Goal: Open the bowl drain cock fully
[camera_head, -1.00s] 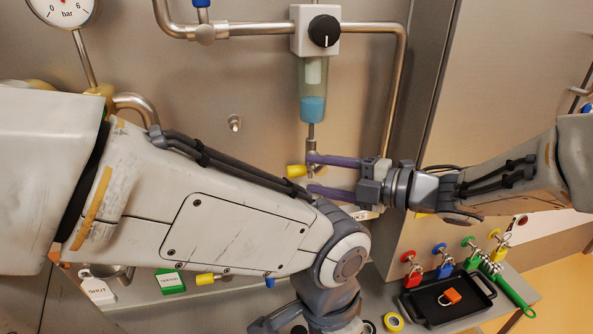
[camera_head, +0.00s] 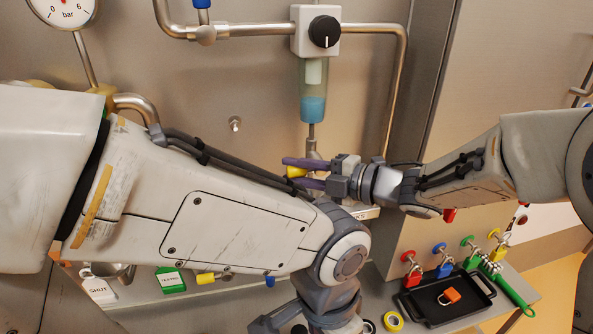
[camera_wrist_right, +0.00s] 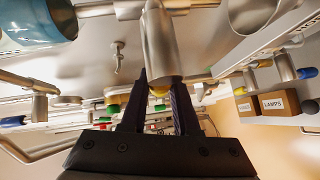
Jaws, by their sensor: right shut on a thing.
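The filter bowl (camera_head: 312,108), clear with blue at its lower part, hangs below a grey block with a black knob. It also shows at the top left of the right wrist view (camera_wrist_right: 38,18). Below it is the metal drain cock (camera_head: 311,146) with a yellow handle (camera_head: 296,171) pointing left. My right gripper (camera_head: 293,172) has its purple fingers shut on the yellow handle, one above and one below. In the right wrist view the yellow handle (camera_wrist_right: 160,93) shows between the fingers, partly hidden by the metal body. My left gripper is at the bottom edge, mostly cut off, its jaws unclear.
My left arm crosses in front of the panel, left of and below the cock. A pipe (camera_head: 396,90) runs down on the right. A black tray (camera_head: 420,313) with an orange padlock (camera_head: 450,296) and several coloured padlocks are at the lower right. A pressure gauge (camera_head: 63,10) is at the upper left.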

